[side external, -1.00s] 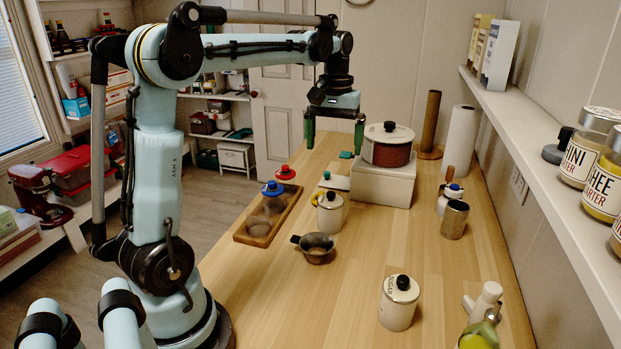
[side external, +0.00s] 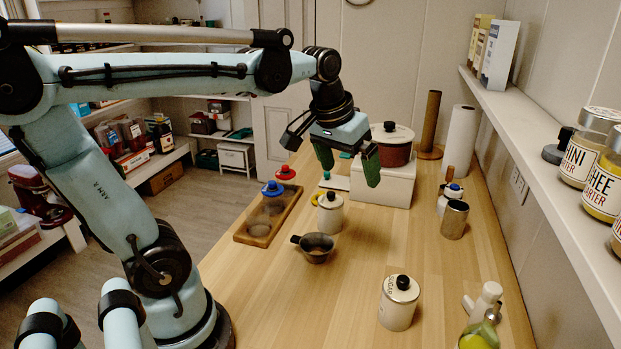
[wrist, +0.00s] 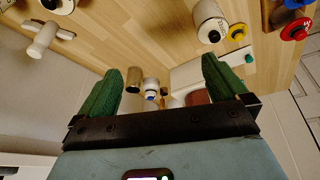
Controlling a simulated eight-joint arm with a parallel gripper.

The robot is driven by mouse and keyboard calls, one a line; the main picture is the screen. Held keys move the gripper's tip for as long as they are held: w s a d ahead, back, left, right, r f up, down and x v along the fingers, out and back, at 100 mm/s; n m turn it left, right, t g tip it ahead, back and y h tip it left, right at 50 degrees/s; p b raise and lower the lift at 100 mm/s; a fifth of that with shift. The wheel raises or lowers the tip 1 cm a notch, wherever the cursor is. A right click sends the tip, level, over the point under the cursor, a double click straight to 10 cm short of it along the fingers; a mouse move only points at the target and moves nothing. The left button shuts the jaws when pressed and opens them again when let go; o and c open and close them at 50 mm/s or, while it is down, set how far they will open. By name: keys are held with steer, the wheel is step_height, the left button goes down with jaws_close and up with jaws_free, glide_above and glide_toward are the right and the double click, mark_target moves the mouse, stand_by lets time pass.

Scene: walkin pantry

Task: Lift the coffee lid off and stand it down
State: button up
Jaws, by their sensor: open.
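Two pale canisters with black-knobbed lids stand upright on the wooden counter.
A wooden tray (side external: 243,238) with red and blue knobbed lids is left of the canister. A dark handled cup (side external: 317,249) stands just in front. A red pot (side external: 394,155) sits on a white box (side external: 382,186) behind. A metal cup (side external: 454,220) stands right. The middle-right counter is clear.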

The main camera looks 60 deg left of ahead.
steer(key=s+d+f+m+t, duration=0.1)
steer(key=d+f, duration=0.1)
steer(key=s+d+f+m+t, duration=0.1)
steer(key=s+d+f, duration=0.1)
steer(key=s+d+f+m+t, duration=0.1)
steer(key=s+d+f, duration=0.1)
steer(key=shift+d+f+m+h, duration=0.25)
steer(key=shift+f+m+h, duration=0.15)
steer(key=shift+c, duration=0.3)
step_height(320, 180, up, 4)
steer(key=m+g, duration=0.5)
steer(key=g, duration=0.2)
glide_above(331, 193)
steer(key=shift+f, duration=5.4)
steer(key=c, duration=1.1)
